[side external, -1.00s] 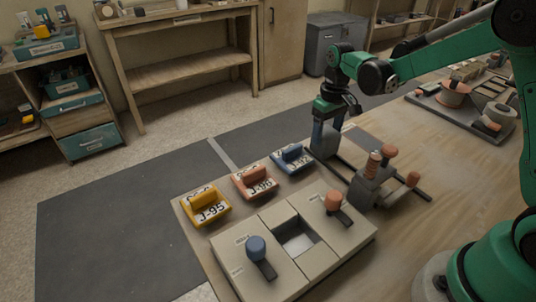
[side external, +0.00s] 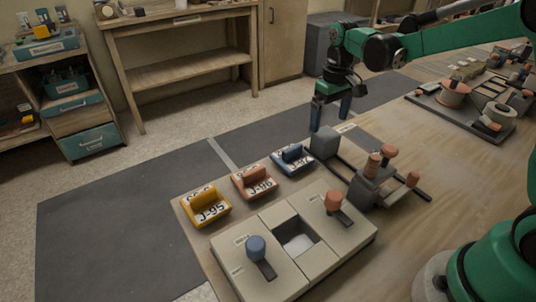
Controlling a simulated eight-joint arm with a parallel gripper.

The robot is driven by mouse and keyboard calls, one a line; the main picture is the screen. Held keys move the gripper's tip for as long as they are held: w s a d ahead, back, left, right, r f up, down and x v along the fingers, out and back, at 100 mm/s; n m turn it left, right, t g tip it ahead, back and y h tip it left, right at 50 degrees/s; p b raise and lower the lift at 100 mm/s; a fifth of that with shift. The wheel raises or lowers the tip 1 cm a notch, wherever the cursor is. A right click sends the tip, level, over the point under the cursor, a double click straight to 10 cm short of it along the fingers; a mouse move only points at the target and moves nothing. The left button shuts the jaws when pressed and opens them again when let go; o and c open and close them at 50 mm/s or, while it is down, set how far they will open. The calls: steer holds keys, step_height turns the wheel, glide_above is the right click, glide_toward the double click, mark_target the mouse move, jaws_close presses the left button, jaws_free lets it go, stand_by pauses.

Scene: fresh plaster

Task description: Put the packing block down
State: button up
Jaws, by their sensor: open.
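A grey block (side external: 324,142), which appears to be the packing block, sits at the far left end of a dark rail fixture (side external: 375,185). I cannot tell whether it rests on the rail or on the table. My gripper (side external: 331,118) is above and just behind the block in the side view. Its two dark blue fingers are spread, with nothing seen between them. The fingers look apart from the block, though the nearer one overlaps its upper edge in the picture.
Yellow (side external: 206,208), orange (side external: 254,182) and blue (side external: 292,159) labelled trays with handles line the wooden table's left edge. A beige box (side external: 262,273) with a square opening and two knobs stands in front. A grey board of parts (side external: 462,119) lies at the back right.

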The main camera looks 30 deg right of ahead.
mark_target(327, 132)
step_height(327, 132, up, 7)
steer(key=s+a+f+t, duration=0.1)
steer(key=s+a+t, duration=0.5)
steer(key=s, duration=0.5)
steer(key=shift+s+a+f+t, duration=0.15)
steer(key=shift+a+f+t, duration=0.15)
steer(key=shift+t, duration=0.3)
